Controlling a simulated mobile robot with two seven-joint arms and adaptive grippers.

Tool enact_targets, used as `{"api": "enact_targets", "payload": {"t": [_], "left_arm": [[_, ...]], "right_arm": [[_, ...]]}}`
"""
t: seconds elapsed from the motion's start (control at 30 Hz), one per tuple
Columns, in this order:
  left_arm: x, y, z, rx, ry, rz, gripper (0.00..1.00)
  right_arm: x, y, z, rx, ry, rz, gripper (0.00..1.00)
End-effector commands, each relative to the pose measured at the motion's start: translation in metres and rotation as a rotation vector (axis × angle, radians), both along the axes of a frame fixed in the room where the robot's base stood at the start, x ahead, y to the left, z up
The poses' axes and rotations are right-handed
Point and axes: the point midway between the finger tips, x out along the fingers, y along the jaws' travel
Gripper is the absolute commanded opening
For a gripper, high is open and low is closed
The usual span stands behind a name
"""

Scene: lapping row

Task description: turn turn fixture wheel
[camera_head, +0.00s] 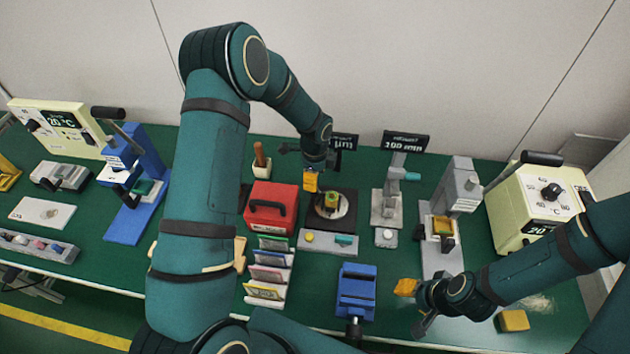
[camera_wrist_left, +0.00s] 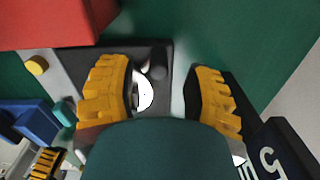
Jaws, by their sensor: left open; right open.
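The fixture wheel (camera_head: 331,204) is a small round part with green and yellow on a dark square base, right of the red box. In the left wrist view a white disc (camera_wrist_left: 146,93) with a dark knob shows on the dark base, partly hidden by a finger and my wrist. My left gripper (camera_head: 312,181) is open, above the back left of the wheel. In the left wrist view its yellow fingers (camera_wrist_left: 160,72) stand apart, with the disc seen between them. No contact is clear. My right gripper (camera_head: 415,302) is open near the front of the bench, right of the blue vise, apart from the wheel.
A red box (camera_head: 270,210) stands close left of the wheel. A grey control strip (camera_head: 325,242) lies in front, and a blue vise (camera_head: 356,292) nearer. A dark display (camera_head: 406,141) and grey stands are to the right. A yellow block (camera_head: 514,320) lies at front right.

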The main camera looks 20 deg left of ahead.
Motion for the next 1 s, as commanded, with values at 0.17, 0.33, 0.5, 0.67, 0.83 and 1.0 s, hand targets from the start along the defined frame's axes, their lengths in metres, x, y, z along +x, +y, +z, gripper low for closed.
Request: {"api": "enact_targets", "payload": {"t": [0.17,0.33,0.5,0.67,0.83,1.0], "left_arm": [[0.001,0.000,0.039,-0.001,-0.004,0.000,0.50],[0.000,0.000,0.070,0.000,-0.004,0.000,0.50],[0.000,0.000,0.089,0.000,-0.002,-0.001,0.50],[0.000,0.000,0.095,0.000,-0.001,-0.001,0.50],[0.000,-0.001,0.095,0.000,0.000,-0.001,0.50],[0.000,0.000,0.095,0.000,0.000,-0.001,0.50]], "right_arm": [[0.000,0.000,0.000,0.000,0.000,0.000,0.47],[0.000,0.000,0.000,0.000,0.000,0.000,0.47],[0.000,0.000,0.000,0.000,0.000,0.000,0.47],[0.000,0.000,0.000,0.000,0.000,0.000,0.47],[0.000,0.000,0.000,0.000,0.000,0.000,0.47],[0.000,0.000,0.000,0.000,0.000,0.000,0.47]]}}
